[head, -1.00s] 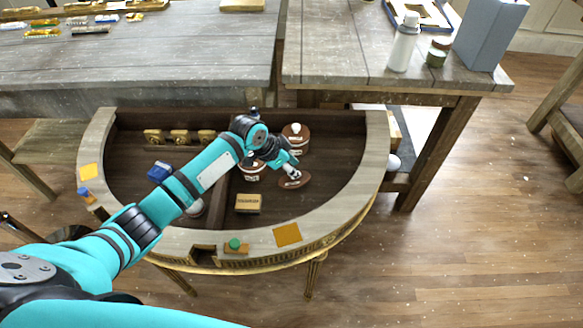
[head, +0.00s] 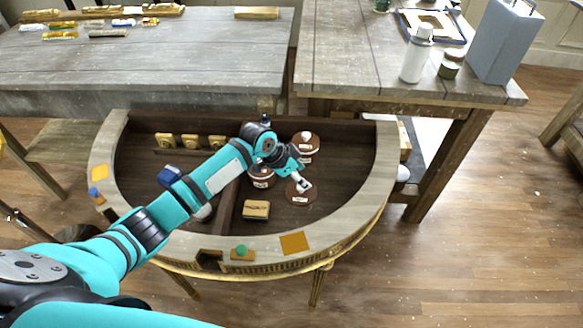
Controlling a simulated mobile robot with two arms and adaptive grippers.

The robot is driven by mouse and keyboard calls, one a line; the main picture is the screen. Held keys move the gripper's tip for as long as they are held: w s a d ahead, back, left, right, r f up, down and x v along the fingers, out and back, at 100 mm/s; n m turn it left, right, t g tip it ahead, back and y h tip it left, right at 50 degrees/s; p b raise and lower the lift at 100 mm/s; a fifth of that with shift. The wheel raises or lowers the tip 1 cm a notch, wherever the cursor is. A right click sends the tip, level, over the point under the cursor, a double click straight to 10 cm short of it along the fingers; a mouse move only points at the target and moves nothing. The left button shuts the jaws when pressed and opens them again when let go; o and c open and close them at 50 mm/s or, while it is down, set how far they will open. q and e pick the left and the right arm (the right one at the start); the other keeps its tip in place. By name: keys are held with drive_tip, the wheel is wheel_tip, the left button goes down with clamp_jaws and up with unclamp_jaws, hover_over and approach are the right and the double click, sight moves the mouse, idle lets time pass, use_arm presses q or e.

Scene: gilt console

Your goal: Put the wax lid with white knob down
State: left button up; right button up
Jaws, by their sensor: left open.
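A brown round lid (head: 298,197) with a pale label mark lies in the right half of the half-round console (head: 384,185), seemingly flat on its dark floor. My left gripper (head: 304,184) is over its upper edge, open, with its pale fingertips at or just above the lid. The lid's own knob is hard to tell from the fingertips. A brown jar (head: 305,156) behind it has a brown top with a white knob (head: 306,135). Another brown labelled jar (head: 262,182) stands left of the gripper, partly hidden by my arm. My right gripper is not in view.
A small yellow-brown box (head: 256,209) sits front left of the lid, beside the divider (head: 229,212). An orange square (head: 295,243) and a green knob (head: 241,249) are on the console's front rim. The floor right of the lid is clear.

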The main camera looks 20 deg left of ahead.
use_arm(q)
drive_tip(key=v, duration=1.1)
drive_tip(key=shift+s+r, duration=0.1)
